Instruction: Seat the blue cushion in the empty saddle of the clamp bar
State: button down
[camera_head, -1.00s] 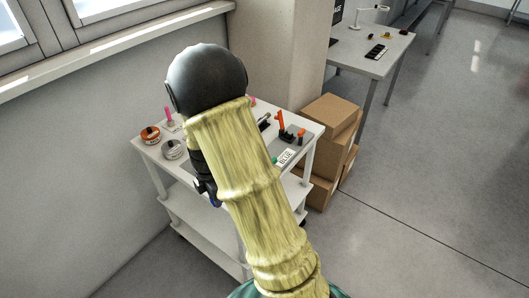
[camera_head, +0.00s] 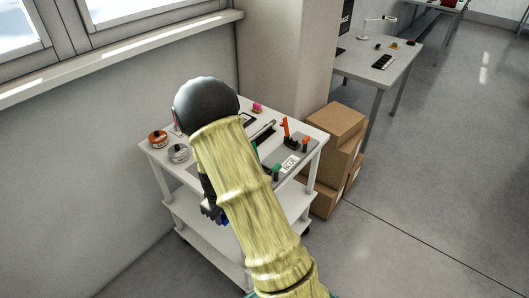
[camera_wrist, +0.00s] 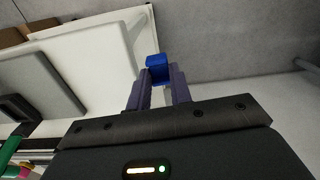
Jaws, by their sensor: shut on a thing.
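The blue cushion (camera_wrist: 156,68) is a small blue block between the fingertips of my gripper (camera_wrist: 158,84) in the wrist view. My gripper is shut on it and holds it clear of any surface, beside the edge of the trolley. In the head view my gripper (camera_head: 214,212) is mostly hidden behind my yellow-sleeved arm. A bit of blue shows at its lower end. I cannot make out the clamp bar or its empty saddle in either view.
The floor in front is clear.

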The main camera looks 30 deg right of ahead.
notch_tip(320, 180, down, 3)
jog(key=m, duration=0.5)
jog(key=shift+w+d, duration=0.1)
jog(key=shift+w, duration=0.05)
